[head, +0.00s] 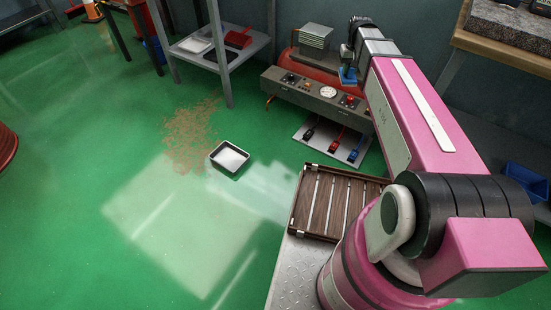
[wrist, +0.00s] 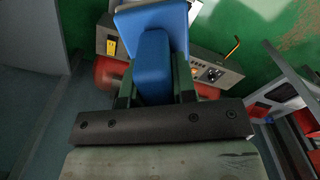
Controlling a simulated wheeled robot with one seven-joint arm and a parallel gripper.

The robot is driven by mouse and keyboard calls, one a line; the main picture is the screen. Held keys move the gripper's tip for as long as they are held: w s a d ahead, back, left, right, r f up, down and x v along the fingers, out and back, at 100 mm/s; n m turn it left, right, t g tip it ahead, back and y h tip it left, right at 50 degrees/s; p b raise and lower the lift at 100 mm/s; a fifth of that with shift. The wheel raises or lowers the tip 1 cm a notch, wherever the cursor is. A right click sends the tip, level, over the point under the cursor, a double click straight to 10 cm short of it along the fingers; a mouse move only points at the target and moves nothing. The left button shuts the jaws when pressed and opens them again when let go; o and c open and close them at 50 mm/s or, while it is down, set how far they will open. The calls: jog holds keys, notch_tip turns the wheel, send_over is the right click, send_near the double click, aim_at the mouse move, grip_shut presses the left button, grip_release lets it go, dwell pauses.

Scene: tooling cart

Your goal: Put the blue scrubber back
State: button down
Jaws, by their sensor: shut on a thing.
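My gripper (wrist: 155,85) is shut on the blue scrubber (wrist: 152,55), which sits between its two dark green fingers in the wrist view. The scrubber has a broad blue part at its far end and a narrower blue block nearer the palm. In the head view the scrubber (head: 348,75) is a small blue shape below the wrist, in the air in front of the wall and near the right end of the grey control console (head: 285,84). My wrist partly hides the gripper there.
A light panel (head: 349,157) with black, red and blue items lies below the console. A red tank (head: 318,72) and a grey finned block (head: 315,38) stand behind it. A grey shelf table (head: 225,63) is at left. A white-filled tray (head: 229,157) lies on open green floor.

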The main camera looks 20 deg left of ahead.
jog(key=a+f+n, duration=0.4)
jog(key=a+f, duration=1.6)
jog(key=f, duration=0.3)
jog(key=s+a+f+n, duration=0.1)
jog(key=s+a+f, duration=0.35)
jog(key=f, duration=0.45)
jog(key=s+a+f+n, duration=0.1)
jog(key=s+a+f, duration=0.35)
jog(key=f, duration=0.45)
jog(key=s+a+f+n, duration=0.1)
jog(key=s+a+f, duration=0.35)
jog(key=f, duration=0.45)
jog(key=w+d+f, duration=0.1)
jog(key=w+f, duration=0.1)
jog(key=w, duration=0.1)
jog(key=w+d+f, duration=0.1)
jog(key=w+f, duration=0.1)
jog(key=w, duration=0.2)
jog(key=w+d+f, duration=0.1)
jog(key=w+f, duration=0.2)
jog(key=shift+w+d, duration=0.35)
jog(key=shift+w, duration=0.05)
jog(key=shift+d+f, duration=0.1)
jog(key=shift+f, duration=2)
